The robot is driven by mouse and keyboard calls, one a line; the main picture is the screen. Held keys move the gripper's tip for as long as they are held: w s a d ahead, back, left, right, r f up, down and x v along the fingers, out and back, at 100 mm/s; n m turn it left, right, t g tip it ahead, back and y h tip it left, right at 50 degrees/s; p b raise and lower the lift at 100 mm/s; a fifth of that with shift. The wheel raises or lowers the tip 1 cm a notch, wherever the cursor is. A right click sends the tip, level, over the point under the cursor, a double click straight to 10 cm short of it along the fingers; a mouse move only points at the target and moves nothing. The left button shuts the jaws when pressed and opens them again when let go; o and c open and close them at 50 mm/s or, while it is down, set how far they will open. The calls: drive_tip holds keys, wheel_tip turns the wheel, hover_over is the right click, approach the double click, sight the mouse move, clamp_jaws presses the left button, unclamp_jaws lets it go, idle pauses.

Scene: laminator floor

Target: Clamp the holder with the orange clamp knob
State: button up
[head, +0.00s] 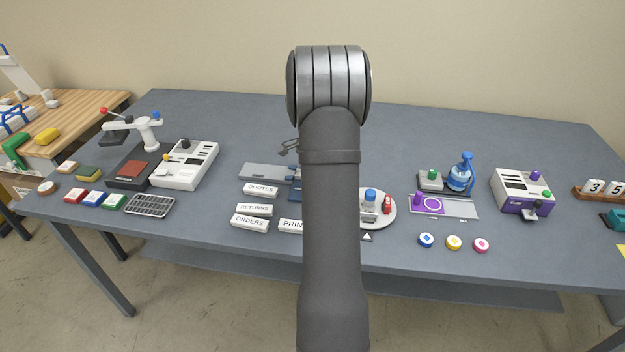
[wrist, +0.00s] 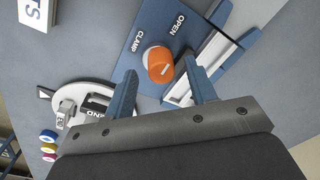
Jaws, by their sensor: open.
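The orange clamp knob (wrist: 160,68) shows in the wrist view on a blue plate (wrist: 128,60) lettered OPEN and CLAMP. A grey metal rail or holder (wrist: 222,62) lies just right of the knob, partly behind the right finger. In the head view my arm hides the knob, and only edges of the blue plate (head: 295,195) show.
A round white base (head: 385,215) with a blue knob and a red part stands right of my arm. White label blocks (head: 254,209) lie to the left. A purple fixture (head: 430,201) and several colored discs (head: 453,242) are farther right. The table's back strip is clear.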

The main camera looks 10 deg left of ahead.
drive_tip(key=shift+f, duration=1.1)
drive_tip(key=c, duration=1)
drive_tip(key=shift+o, duration=0.2)
